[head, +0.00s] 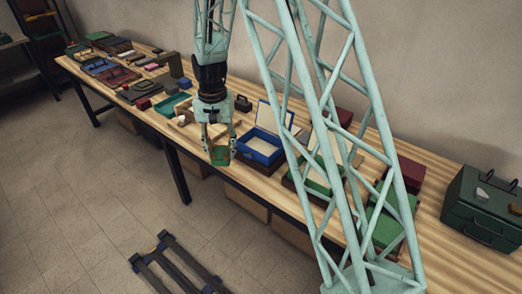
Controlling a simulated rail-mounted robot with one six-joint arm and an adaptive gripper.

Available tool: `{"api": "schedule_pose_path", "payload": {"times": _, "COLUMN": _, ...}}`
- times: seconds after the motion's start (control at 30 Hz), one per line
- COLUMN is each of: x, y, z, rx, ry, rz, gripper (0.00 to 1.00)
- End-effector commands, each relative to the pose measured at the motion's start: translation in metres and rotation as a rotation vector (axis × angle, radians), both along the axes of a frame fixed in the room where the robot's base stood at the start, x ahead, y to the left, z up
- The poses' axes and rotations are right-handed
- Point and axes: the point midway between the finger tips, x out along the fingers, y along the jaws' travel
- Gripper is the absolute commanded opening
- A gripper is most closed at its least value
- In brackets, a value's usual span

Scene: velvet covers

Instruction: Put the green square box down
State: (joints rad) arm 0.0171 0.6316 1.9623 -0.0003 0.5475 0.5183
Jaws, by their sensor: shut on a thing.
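My gripper (219,148) is in the head view, left of centre, pointing down near the front edge of the long wooden table. It is shut on the green square box (220,156), which sits between its fingertips. The box looks small and dark green, and the fingers cover its sides. It appears to be held in front of or above the table's front edge; I cannot tell its exact height.
An open blue box (261,147) with a raised lid stands right of my gripper. A teal tray (174,106) lies to the left. Several boxes crowd the table's (463,238) far left. A dark green case (483,208) stands at the right end. A dark rail (176,262) lies on the floor.

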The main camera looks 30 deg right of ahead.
Motion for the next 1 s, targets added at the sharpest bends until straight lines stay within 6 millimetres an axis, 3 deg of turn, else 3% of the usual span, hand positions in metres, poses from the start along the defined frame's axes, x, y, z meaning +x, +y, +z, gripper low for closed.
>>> {"api": "schedule_pose_path", "payload": {"times": 1.0, "x": 0.015, "y": -0.024, "z": 0.009, "rx": 0.000, "ry": 0.000, "rz": -0.998, "gripper": 0.27}}
